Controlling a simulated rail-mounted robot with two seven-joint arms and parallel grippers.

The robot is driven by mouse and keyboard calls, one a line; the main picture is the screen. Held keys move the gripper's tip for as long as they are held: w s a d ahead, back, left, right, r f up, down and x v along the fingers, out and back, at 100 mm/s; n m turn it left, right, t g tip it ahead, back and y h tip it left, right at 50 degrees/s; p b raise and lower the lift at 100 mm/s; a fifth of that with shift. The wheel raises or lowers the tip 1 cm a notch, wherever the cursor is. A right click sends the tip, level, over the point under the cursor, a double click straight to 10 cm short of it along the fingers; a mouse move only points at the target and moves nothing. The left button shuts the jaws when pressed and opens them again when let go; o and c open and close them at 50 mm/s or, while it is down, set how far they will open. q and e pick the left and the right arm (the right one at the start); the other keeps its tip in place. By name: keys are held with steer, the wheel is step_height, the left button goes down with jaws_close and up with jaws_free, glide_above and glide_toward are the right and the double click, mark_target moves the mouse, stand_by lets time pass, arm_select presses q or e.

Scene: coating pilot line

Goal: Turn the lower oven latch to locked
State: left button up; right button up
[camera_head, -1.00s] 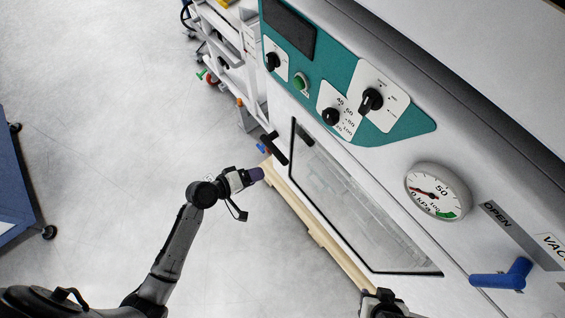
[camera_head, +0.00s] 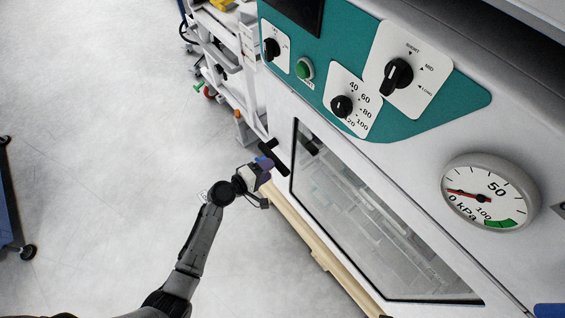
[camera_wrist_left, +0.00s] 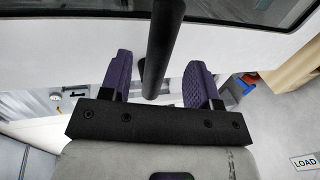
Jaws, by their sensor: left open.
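The black bar-shaped latch handle (camera_head: 273,155) stands at the left edge of the glass oven door (camera_head: 375,225) in the head view. My left gripper (camera_head: 266,163) is at this handle, its purple fingertips partly hidden behind it. In the left wrist view the black bar (camera_wrist_left: 162,50) comes down between the two purple fingers of the left gripper (camera_wrist_left: 159,82). The fingers are open, with a visible gap on each side of the bar. Any lock marking by the handle is not readable. My right gripper does not show.
A teal control panel (camera_head: 425,122) with black knobs and a green button (camera_head: 305,69) is above the door. A round kPa gauge (camera_head: 490,193) is at right. A tan ledge (camera_head: 318,250) runs below the door.

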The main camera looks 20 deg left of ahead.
arm_select(q)
steer(key=b+x, duration=0.2)
steer(key=x, duration=0.5)
jaws_close()
stand_by(0.6)
